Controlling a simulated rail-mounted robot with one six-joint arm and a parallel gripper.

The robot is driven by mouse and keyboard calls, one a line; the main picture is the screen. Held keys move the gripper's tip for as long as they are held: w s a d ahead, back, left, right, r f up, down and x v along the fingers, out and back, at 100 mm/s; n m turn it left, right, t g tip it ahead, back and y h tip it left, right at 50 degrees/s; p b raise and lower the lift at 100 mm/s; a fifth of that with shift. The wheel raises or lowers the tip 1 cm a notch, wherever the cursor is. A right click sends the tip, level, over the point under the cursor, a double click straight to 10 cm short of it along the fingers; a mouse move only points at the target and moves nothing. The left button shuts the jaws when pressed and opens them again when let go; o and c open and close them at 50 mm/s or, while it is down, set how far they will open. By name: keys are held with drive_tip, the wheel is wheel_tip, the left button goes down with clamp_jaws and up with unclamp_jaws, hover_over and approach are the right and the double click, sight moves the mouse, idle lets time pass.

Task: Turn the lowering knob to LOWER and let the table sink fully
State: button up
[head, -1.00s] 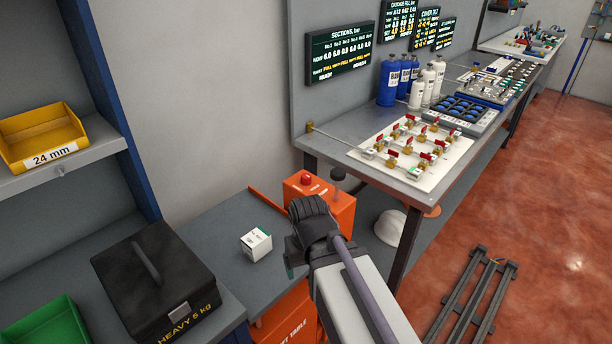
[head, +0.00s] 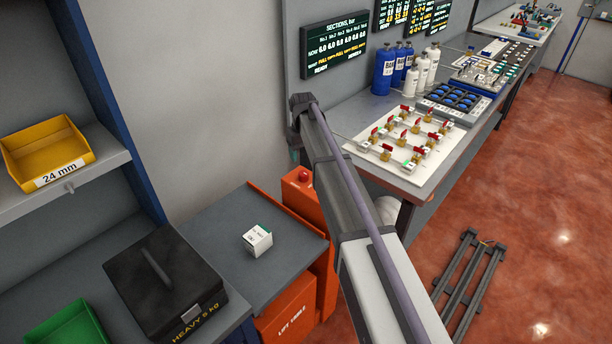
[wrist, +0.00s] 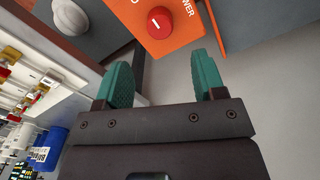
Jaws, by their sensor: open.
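The lift table has a grey top (head: 215,245) and an orange body (head: 285,312) at lower centre of the head view. At its back right stands an orange control box (head: 296,196) with a red knob (head: 305,176) on top. In the wrist view the red knob (wrist: 160,22) has a white mark and sits on the orange panel (wrist: 140,35) beside partly cut-off lettering ending in "OWER". Which setting the mark points at is unclear. My gripper (wrist: 164,78) is open and empty. The knob lies beyond the fingertips, apart from them.
A small white box (head: 257,240) rests on the grey top. A black "HEAVY 5 kg" case (head: 165,275) stands to its left. The valve bench (head: 395,165) with bottles is to the right, close to my arm. A dark rail frame (head: 468,280) lies on the red floor.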

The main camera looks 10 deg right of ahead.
sight(303, 173)
wheel_tip(303, 173, down, 10)
drive_tip(key=b, duration=0.8)
drive_tip(key=shift+r, duration=0.3)
drive_tip(key=shift+r, duration=0.1)
drive_tip(key=shift+c, duration=0.3)
drive_tip(key=c, duration=0.9)
drive_tip(key=shift+o, duration=0.2)
